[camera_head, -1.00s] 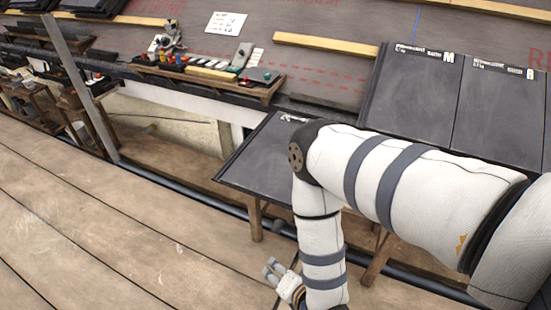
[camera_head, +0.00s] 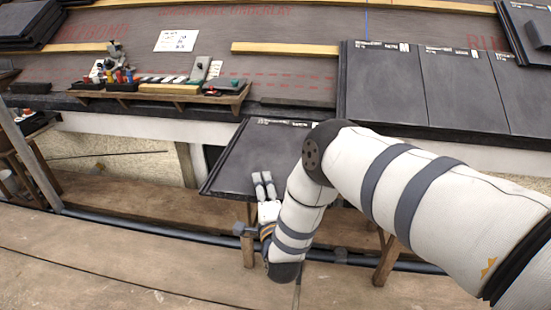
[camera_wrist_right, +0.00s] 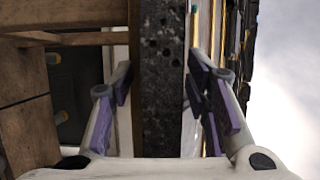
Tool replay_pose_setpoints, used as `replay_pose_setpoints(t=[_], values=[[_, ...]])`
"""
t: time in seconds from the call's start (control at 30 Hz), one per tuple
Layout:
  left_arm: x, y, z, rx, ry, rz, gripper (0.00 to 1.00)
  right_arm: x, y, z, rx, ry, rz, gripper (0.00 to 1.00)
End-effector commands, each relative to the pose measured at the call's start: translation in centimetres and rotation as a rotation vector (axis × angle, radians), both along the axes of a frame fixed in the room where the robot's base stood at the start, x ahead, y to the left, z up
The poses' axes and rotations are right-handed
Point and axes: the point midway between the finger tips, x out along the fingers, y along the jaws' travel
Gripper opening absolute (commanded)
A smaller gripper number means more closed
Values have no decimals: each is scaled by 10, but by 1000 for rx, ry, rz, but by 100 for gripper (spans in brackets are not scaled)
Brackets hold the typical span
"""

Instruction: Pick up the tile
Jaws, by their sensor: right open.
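A dark grey tile (camera_head: 245,160) with a white label strip at its far edge lies tilted on a wooden stand, below the roof edge. My right arm covers its right part. My right gripper (camera_head: 262,175) is at the tile's near edge, fingers pointing away from me. In the right wrist view the gripper (camera_wrist_right: 163,85) is open, with its two purple-padded fingers on either side of a dark, speckled slab edge (camera_wrist_right: 163,60), which looks like the tile's. A gap shows on each side of it. My left gripper is not in view.
Several dark tiles (camera_head: 430,90) lie on the roof at the right. A wooden shelf (camera_head: 195,97) with tools and small bottles is left of the stand. A wooden post (camera_head: 248,250) supports the stand. The plank floor (camera_head: 100,260) in front is mostly clear.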

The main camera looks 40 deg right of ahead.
Motion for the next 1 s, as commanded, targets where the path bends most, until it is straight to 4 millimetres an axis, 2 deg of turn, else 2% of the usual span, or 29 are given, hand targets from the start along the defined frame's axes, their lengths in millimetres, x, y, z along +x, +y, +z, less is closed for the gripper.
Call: replay_pose_setpoints(t=[0.23, 0.4, 0.43, 0.83, 1.0], values=[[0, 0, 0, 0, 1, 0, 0, 2, -1, 1, 0, 0, 0, 41], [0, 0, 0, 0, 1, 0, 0, 2, -1, 1, 0, 0, 0, 3], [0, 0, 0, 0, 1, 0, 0, 2, -1, 1, 0, 0, 0, 0], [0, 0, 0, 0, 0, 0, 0, 3, -1, 4, -3, -6, 1, 0], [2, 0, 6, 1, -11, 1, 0, 3, -1, 20, -3, -8, 0, 0]])
